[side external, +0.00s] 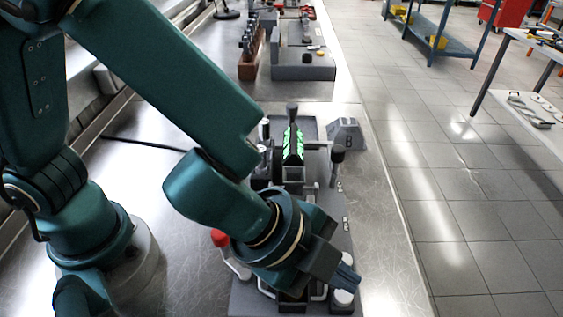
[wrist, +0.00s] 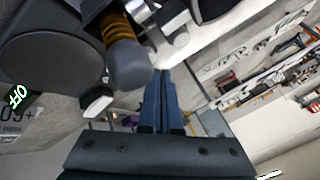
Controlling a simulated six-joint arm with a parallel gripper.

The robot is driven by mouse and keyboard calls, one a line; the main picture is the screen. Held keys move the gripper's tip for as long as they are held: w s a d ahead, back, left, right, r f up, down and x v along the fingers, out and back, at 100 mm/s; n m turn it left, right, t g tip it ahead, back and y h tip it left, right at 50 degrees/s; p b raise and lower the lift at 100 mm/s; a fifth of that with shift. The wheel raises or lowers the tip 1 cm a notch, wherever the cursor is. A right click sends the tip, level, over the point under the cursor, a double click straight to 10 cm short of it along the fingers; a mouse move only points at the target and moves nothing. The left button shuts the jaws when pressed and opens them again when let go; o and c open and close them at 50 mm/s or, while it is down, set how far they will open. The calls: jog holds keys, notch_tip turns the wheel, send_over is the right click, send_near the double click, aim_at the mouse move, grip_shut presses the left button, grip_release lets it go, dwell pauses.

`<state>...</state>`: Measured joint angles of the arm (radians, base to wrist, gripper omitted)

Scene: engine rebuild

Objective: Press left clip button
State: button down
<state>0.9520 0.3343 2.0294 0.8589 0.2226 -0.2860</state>
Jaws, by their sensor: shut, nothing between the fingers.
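My gripper (side external: 347,280) is over the near right end of the grey fixture (side external: 246,301) on the bench, beside a white round cap (side external: 342,299). In the wrist view its two blue fingers (wrist: 161,80) are together with nothing between them. A grey rounded plunger (wrist: 128,66) with an amber coil (wrist: 116,28) is just left of the fingertips. I cannot tell whether they touch, nor which part is the left clip button. My wrist hides much of the fixture's near end.
A red-knobbed lever (side external: 220,238) stands left of my wrist. Behind it are a black-and-green part (side external: 293,146), a dark upright knob (side external: 338,154) and a grey block marked 8 (side external: 347,136). Another grey fixture (side external: 303,66) is farther back. The bench's right edge is close.

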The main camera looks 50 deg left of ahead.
aim_at(337, 291)
dwell(0.4)
jog(key=shift+f, duration=0.45)
jog(key=shift+f, duration=0.45)
dwell(0.6)
jog(key=shift+r, duration=0.9)
jog(key=shift+r, duration=2.5)
jog(key=shift+a, duration=0.1)
